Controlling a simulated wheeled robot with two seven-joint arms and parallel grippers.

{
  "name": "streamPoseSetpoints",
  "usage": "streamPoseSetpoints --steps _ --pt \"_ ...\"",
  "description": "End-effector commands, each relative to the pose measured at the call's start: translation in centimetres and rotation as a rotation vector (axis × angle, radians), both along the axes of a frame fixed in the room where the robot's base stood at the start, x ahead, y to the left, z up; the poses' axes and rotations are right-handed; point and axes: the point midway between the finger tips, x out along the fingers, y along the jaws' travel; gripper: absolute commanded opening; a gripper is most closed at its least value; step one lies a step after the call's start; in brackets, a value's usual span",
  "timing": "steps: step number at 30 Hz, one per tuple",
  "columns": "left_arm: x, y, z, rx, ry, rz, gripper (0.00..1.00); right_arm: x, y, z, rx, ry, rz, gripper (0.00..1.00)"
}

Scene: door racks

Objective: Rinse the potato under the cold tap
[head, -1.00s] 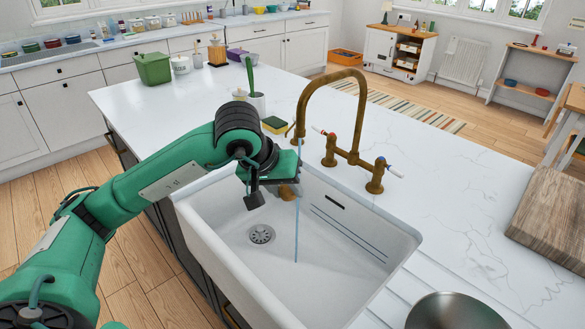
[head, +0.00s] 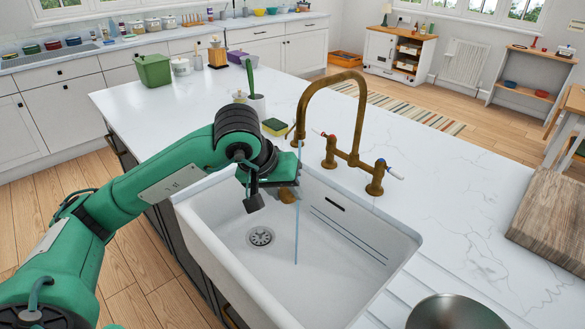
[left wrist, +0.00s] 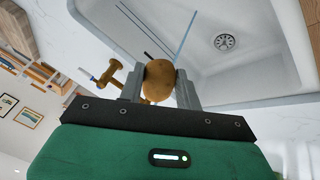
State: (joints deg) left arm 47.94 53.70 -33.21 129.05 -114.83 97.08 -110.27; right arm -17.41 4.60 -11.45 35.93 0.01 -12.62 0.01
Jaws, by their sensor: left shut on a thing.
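My left gripper (head: 284,190) hangs over the white sink (head: 325,288), shut on the brown potato (head: 288,196). In the left wrist view the potato (left wrist: 159,80) sits between the two grey fingers of my left gripper (left wrist: 159,88). The brass tap (head: 357,120) arches over the sink, with a red-marked handle on the left and a blue-marked handle (head: 386,172) on the right. A thin blue water stream (head: 297,225) falls beside the potato's right edge; I cannot tell whether it touches. My right gripper is out of view.
The drain (head: 261,237) lies in the sink floor. A metal bowl (head: 456,312) and a wooden board (head: 553,215) are to the right.

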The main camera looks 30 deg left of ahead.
Motion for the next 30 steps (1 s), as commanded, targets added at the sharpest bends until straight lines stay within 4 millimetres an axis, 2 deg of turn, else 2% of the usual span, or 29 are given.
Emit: streamPoseSetpoints --steps 1,10,30 --pt "0.0 0.0 -1.3 0.0 0.0 0.0 0.12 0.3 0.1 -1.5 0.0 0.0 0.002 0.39" --pt "-0.1 -0.1 -1.2 0.0 0.0 0.0 0.12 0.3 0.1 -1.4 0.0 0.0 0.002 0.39" --pt "-4.4 -1.8 2.6 0.0 -0.001 -0.001 0.12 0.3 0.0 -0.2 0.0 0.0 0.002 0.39"
